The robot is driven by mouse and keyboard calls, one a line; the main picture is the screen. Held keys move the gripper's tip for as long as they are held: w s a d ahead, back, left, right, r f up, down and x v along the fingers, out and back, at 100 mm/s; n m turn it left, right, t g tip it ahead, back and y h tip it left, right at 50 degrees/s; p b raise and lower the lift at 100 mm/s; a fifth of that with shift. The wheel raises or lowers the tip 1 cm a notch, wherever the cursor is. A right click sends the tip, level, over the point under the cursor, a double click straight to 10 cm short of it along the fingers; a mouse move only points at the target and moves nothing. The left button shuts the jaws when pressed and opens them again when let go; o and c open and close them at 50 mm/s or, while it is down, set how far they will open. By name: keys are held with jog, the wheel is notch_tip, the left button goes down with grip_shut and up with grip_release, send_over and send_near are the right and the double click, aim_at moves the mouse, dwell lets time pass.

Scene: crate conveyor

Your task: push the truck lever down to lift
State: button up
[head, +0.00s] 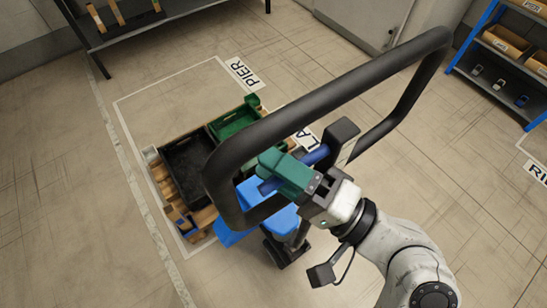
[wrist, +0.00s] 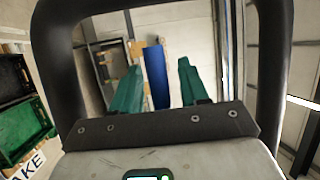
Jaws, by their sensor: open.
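The pallet truck's black loop handle (head: 330,88) stands in the middle of the head view, above the blue truck body (head: 262,205). The blue lever (head: 316,155) sits inside the loop; its near end shows on the far side of my green fingers. My gripper (head: 283,172) is at the lever, with its fingers open. In the wrist view the lever (wrist: 155,75) appears upright in the gap between the two green fingers of my gripper (wrist: 158,72), with space on both sides. I cannot tell whether a finger touches it. The loop handle (wrist: 50,70) frames the fingers.
A wooden pallet (head: 160,175) carries a black crate (head: 184,166) and a green crate (head: 232,121) inside a white floor outline. A blue shelf (head: 493,70) with bins stands at the right, a dark rack (head: 120,35) at the upper left. Floor at lower left is clear.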

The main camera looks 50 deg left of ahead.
jog(key=shift+s+a, duration=0.1)
jog(key=shift+a, duration=0.2)
jog(key=shift+c, duration=0.3)
grip_shut()
